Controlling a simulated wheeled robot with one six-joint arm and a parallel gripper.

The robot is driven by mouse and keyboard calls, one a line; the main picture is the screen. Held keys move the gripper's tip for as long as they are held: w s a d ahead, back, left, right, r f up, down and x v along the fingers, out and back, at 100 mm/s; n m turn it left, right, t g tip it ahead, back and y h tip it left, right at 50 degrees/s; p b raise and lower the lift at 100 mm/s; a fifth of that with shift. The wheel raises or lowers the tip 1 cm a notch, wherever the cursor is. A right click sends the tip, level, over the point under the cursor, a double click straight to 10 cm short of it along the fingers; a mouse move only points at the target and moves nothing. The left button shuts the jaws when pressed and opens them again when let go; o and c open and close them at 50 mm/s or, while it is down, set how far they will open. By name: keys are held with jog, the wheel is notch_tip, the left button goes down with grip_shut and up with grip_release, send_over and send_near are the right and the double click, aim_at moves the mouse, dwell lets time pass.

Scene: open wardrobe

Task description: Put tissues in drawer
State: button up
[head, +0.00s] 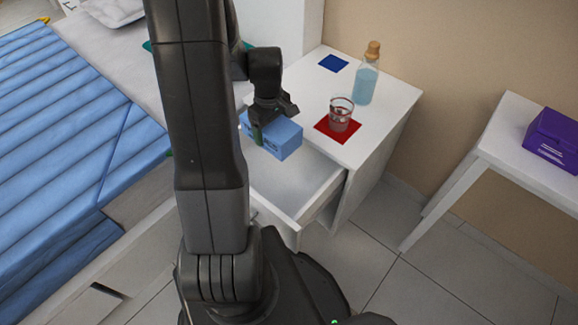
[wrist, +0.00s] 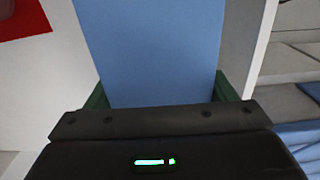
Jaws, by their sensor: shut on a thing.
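A blue tissue box (head: 280,138) is held in my gripper (head: 265,133), whose fingers are shut on it. In the wrist view the blue box (wrist: 150,50) fills the middle between the green finger edges (wrist: 168,97). The white drawer (head: 290,196) of the nightstand is pulled open, and its inside floor looks empty where it shows. The box is over the back part of the open drawer, near the front edge of the nightstand top. My arm hides the drawer's left side, and I cannot tell how high the box is above the drawer floor.
On the white nightstand (head: 385,117) stand a glass of water (head: 341,114) on a red mat (head: 323,127) and a corked bottle (head: 367,82). A blue mat (head: 333,63) lies behind. A purple box (head: 553,140) is on a white side table (head: 497,140) at right. A bed (head: 60,110) is at left.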

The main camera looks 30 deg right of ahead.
jog(key=shift+s+d, duration=0.4)
jog(key=shift+s, duration=0.15)
jog(key=shift+s+d+f, duration=0.1)
jog(key=shift+s+f, duration=0.1)
jog(key=shift+f, duration=0.15)
jog(key=b, duration=0.5)
send_near(279, 176)
notch_tip(279, 176, down, 5)
jog(key=shift+f, duration=0.2)
jog(key=shift+f, duration=0.1)
jog(key=o, duration=1.3)
jog(key=shift+s, duration=0.1)
jog(key=shift+c, duration=0.2)
notch_tip(279, 176, up, 12)
jog(key=p, duration=0.3)
